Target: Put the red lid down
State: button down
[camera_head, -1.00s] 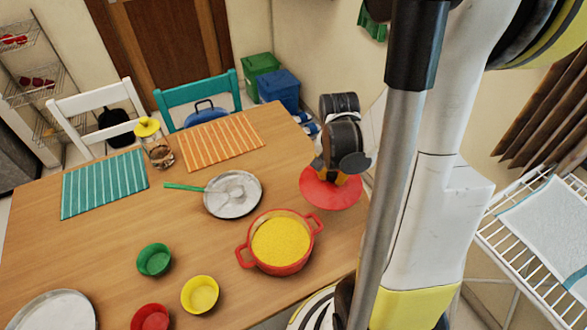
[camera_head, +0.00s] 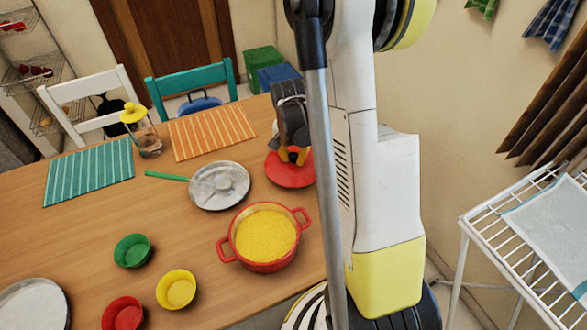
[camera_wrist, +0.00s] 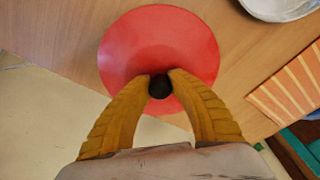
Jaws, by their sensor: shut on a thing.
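The red lid (camera_head: 288,177) is at the far right part of the wooden table (camera_head: 75,225), behind the red pot (camera_head: 265,267). My gripper (camera_head: 293,156) is above it, shut on its dark knob. The wrist view shows both yellow fingertips (camera_wrist: 159,84) pinching the black knob (camera_wrist: 160,87), with the red disc (camera_wrist: 160,40) spread below. There the disc overlaps the table edge, with pale floor showing at lower left. I cannot tell whether the lid touches the tabletop.
The pot is full of yellow food. A metal plate (camera_head: 232,174) with a green-handled utensil (camera_head: 165,176) is left of the lid. An orange striped mat (camera_head: 215,132) lies behind. Green (camera_head: 132,251), yellow (camera_head: 176,289) and red (camera_head: 123,314) bowls stand front left.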

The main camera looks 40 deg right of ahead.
aim_at(294, 164)
jog(key=shift+f+b, duration=0.95)
jog(key=shift+f, duration=0.9)
jog(key=shift+f, duration=0.15)
jog(key=c, duration=1.2)
grip_release()
jog(key=shift+c, duration=0.2)
